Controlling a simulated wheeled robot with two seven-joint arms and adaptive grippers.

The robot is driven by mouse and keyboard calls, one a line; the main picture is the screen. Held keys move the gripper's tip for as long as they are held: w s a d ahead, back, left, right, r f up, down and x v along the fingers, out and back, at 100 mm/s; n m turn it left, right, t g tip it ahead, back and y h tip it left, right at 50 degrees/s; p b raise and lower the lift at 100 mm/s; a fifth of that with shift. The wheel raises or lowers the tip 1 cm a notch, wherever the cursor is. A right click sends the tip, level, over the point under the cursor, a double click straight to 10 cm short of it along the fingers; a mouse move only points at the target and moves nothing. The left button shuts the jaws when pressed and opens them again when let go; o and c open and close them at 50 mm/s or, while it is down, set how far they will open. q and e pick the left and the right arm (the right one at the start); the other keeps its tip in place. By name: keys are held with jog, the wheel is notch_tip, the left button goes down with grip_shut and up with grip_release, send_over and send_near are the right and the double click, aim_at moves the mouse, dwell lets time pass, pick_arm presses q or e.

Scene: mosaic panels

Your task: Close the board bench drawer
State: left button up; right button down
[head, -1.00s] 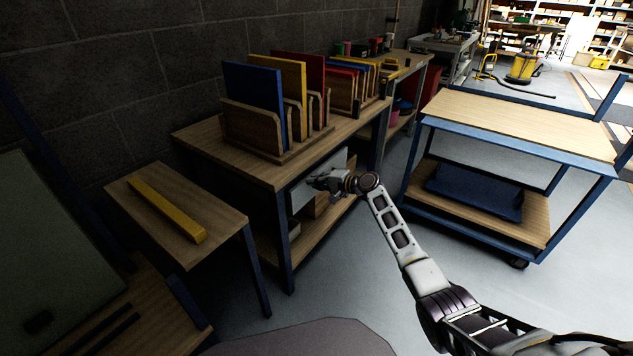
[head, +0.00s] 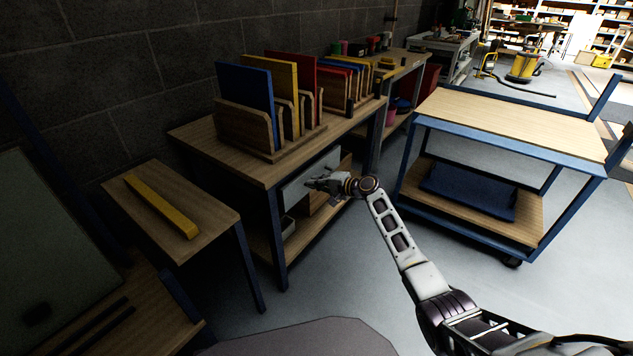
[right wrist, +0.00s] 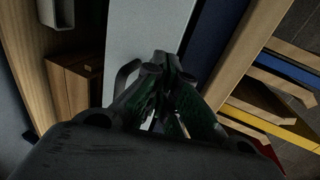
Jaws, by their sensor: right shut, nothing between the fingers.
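The board bench (head: 205,142) stands against the wall with upright coloured boards in wooden racks on its top. Its drawer has a light grey front (head: 296,190) below the bench top; the grey front also shows in the right wrist view (right wrist: 146,28). How far the drawer stands out is hard to tell. My right gripper (head: 312,184) is at the drawer front, its fingers together and empty. In the right wrist view the fingertips (right wrist: 163,66) lie over the grey front, beside a dark curved handle (right wrist: 127,75); contact cannot be made out. My left gripper is not in view.
A blue-framed cart (head: 515,125) stands right of the bench. A small table (head: 195,205) with a yellow bar (head: 160,205) stands at the left. A wooden box (head: 318,200) and a grey bin (head: 288,226) sit on the lower shelf. Open floor lies in front.

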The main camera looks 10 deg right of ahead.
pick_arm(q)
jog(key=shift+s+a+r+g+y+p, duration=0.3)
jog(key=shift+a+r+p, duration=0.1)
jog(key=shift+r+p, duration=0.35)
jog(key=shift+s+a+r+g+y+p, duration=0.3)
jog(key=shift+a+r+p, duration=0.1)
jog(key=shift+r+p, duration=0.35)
pick_arm(e)
jog(key=v, duration=1)
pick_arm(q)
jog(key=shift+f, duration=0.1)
pick_arm(e)
jog(key=shift+s, duration=0.1)
jog(key=c, duration=2.2)
grip_release()
